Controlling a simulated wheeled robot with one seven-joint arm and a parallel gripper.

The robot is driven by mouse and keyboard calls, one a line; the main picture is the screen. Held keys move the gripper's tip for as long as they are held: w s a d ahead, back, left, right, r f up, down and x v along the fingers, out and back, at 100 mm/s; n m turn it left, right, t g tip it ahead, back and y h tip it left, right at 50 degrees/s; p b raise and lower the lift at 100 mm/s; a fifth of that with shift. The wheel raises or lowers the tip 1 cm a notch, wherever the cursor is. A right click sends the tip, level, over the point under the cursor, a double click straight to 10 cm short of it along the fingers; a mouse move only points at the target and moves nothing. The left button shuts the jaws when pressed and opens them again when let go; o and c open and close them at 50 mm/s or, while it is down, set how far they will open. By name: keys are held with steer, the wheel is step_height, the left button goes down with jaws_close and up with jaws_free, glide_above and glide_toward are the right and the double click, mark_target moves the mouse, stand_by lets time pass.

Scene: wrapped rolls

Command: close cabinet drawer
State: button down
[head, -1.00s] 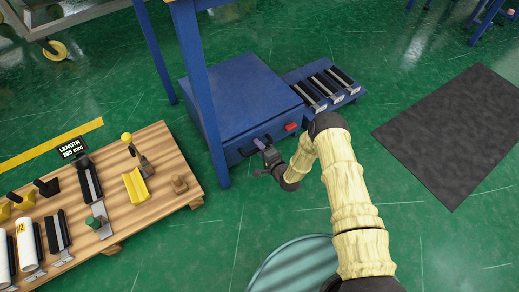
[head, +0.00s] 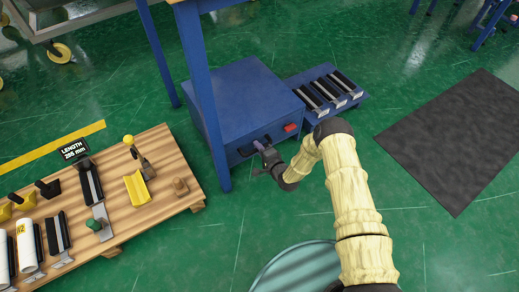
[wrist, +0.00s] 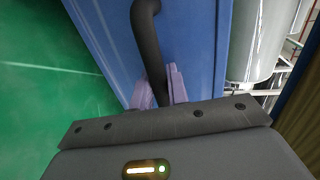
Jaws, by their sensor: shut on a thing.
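The blue cabinet (head: 243,98) stands on the green floor under a blue-legged table. Its front face bears a dark handle (head: 244,151) and a red patch to the right. My gripper (head: 259,146) is at this front, at the handle. In the wrist view, the black bar handle (wrist: 147,35) runs down the blue drawer front (wrist: 193,45) and passes between the purple fingers of my gripper (wrist: 162,88). The fingers are shut on it. The front looks nearly flush with the cabinet body; I cannot tell whether any gap is left.
A wooden pallet board (head: 160,170) with tools and rolls lies at the left. A blue rack (head: 325,94) with black pads adjoins the cabinet on the right. A dark mat (head: 455,135) lies farther right. Green floor is open between.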

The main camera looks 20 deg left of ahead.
steer(key=c, duration=1.4)
jaws_free()
steer(key=shift+w+a, duration=0.15)
steer(key=shift+w, duration=0.05)
steer(key=p+v, duration=0.8)
steer(key=v, duration=0.9)
steer(key=shift+s, duration=0.25)
